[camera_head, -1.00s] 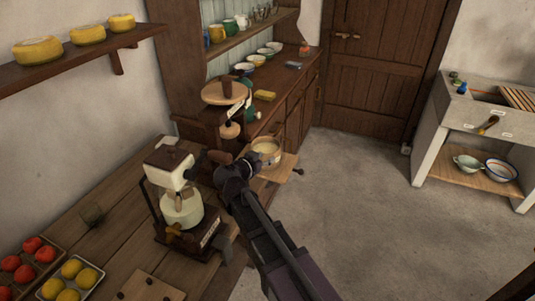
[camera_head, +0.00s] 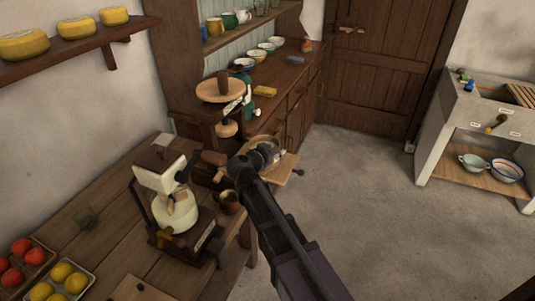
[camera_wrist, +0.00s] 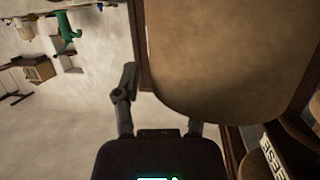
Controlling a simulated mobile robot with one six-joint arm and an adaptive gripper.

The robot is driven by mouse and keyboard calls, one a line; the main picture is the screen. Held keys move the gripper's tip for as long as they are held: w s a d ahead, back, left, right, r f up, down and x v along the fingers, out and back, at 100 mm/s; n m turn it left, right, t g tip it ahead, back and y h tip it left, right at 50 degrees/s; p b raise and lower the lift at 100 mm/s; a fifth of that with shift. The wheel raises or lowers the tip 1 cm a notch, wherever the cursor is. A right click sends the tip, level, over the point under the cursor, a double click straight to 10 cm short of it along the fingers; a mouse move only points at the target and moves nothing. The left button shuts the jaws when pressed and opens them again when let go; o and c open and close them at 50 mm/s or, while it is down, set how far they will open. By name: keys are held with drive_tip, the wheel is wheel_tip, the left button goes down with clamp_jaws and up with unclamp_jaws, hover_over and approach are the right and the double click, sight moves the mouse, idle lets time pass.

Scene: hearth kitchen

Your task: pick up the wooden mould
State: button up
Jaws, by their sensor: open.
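The wooden mould (camera_head: 259,139) is a pale, round, tub-like vessel on a small wooden board, below and right of the press in the head view. My arm and gripper (camera_head: 269,153) cover most of it. In the wrist view a large tan, rounded form, which looks like the mould (camera_wrist: 230,60), fills the upper right, very close. My gripper (camera_wrist: 161,108) is open, its two dark fingers spread below that form. No thing shows between them. Whether a finger touches the mould cannot be told.
The press with its round wooden plate (camera_head: 220,90) stands close behind the mould. A cream grinder (camera_head: 172,195) and a brown mug (camera_head: 229,201) stand on the table to the left. The board (camera_head: 284,171) juts out over open floor (camera_head: 370,210).

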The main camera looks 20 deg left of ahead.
drive_tip(key=shift+w+d, duration=0.15)
drive_tip(key=shift+c, duration=0.2)
clamp_jaws()
